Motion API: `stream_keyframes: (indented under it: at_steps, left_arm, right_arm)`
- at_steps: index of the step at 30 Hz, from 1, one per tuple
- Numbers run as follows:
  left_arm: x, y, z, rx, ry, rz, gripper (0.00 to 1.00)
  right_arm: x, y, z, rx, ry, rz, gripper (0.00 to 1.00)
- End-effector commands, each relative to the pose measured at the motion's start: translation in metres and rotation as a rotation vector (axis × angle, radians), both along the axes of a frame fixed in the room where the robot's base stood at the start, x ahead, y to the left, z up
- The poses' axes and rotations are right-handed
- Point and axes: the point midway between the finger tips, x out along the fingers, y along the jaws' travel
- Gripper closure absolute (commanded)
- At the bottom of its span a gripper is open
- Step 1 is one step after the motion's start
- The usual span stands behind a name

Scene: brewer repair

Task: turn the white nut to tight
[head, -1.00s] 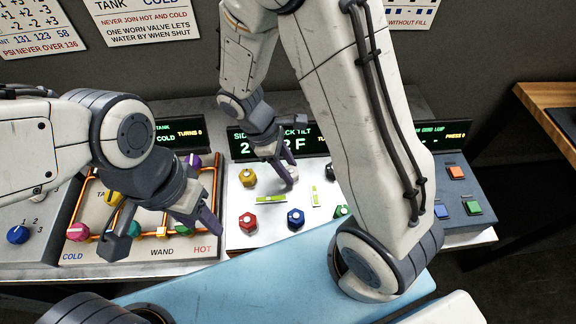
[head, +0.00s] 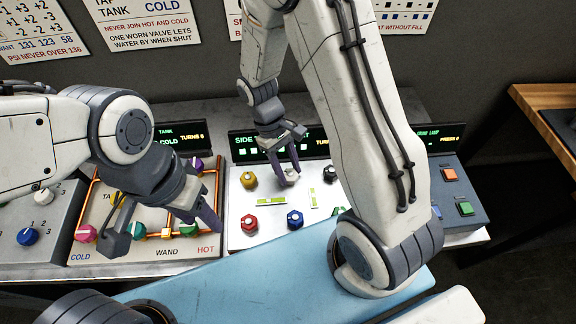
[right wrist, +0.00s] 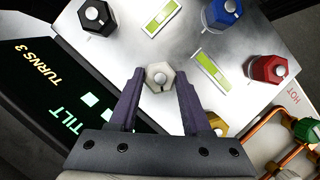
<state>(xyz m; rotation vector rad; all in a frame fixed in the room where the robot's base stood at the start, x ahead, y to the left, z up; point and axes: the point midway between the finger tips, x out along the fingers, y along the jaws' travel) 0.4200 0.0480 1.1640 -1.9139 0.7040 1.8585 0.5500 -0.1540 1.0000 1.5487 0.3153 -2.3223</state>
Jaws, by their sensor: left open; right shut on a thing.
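The white nut (right wrist: 159,77) is a hexagon on the bright metal panel, between the fingertips of my right gripper (right wrist: 158,82). In the head view the white nut (head: 291,175) is partly hidden by the fingers of my right gripper (head: 289,168), which reaches down to it from above. The right gripper is shut on the nut, a finger on either side. The display (right wrist: 68,95) beside it reads TURNS 3 and TILT, with lit squares. My left gripper (head: 165,228) is open and apart from the nut, over the panel with the copper pipes.
Around the white nut stand yellow (head: 249,179), red (head: 249,223), blue (head: 295,219) and black (right wrist: 97,17) nuts. Two green level vials (right wrist: 161,17) lie between them. The copper-pipe panel (head: 84,251) is left; a button box (head: 452,196) is right. A light-blue surface (head: 230,278) lies in front.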

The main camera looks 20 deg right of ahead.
Motion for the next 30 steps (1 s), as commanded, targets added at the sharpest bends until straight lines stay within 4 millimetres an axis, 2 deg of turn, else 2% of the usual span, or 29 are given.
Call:
stream_keyframes:
  at_steps: [18,30]
  left_arm:
    - [0.000,0.000,0.018,0.000,0.000,0.001,0.50]
    - [0.000,0.000,0.021,0.000,0.000,0.001,0.50]
  right_arm:
    - [0.003,-0.005,0.002,0.000,-0.006,-0.583,1.00]
    - [0.003,-0.007,0.002,0.001,-0.008,-0.859,1.00]
